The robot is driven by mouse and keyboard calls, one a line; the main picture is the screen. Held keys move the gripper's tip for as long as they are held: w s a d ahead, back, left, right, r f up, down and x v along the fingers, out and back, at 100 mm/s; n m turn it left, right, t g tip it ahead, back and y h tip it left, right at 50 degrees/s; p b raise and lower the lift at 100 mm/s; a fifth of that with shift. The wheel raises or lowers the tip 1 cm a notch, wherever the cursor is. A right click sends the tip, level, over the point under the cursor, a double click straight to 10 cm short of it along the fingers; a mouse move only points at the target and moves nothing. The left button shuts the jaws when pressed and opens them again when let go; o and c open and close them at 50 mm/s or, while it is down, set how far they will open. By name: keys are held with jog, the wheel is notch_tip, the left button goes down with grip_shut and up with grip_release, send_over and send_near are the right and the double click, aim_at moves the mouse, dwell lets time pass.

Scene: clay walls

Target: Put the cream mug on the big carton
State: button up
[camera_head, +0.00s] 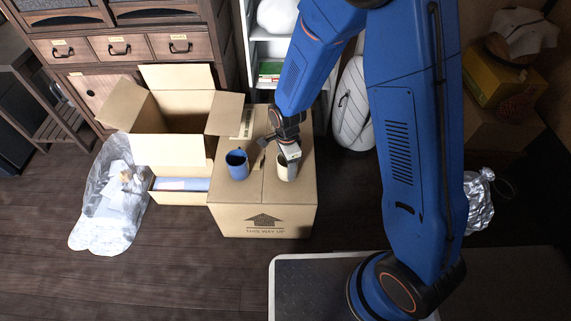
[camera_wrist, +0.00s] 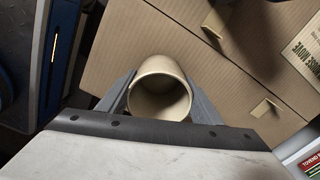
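The cream mug (camera_head: 283,169) stands upright on the closed big carton (camera_head: 263,215), toward the right side of its top. My gripper (camera_head: 291,153) is right at the mug from above. In the wrist view the mug (camera_wrist: 160,88) sits between the two grey fingers (camera_wrist: 160,100), one along each side, and they look closed against it. The mug's open mouth faces the wrist camera and its inside looks empty. The carton top (camera_wrist: 120,45) is under and around the mug. The mug's base is partly hidden, so I cannot see exactly how it meets the carton.
A blue mug (camera_head: 237,164) stands on the carton just left of the cream mug. An open carton (camera_head: 172,150) is at the left, with a clear plastic bag (camera_head: 108,205) beside it. A wooden cabinet (camera_head: 120,50) and white shelves (camera_head: 268,50) stand behind.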

jog(key=shift+o, duration=1.4)
jog(key=shift+r, duration=0.1)
notch_tip(320, 180, up, 12)
jog(key=s+d+r+n+t, duration=0.1)
jog(key=s+d+r+n, duration=0.15)
jog(key=d+r, duration=0.7)
jog(key=s+d+r+n+t, duration=0.4)
jog(key=s+d+r+n, duration=0.7)
jog(key=s+d+r, duration=0.3)
jog(key=s+d, duration=0.3)
jog(key=s, duration=0.1)
jog(key=shift+d, duration=0.4)
jog(key=shift+s, duration=0.1)
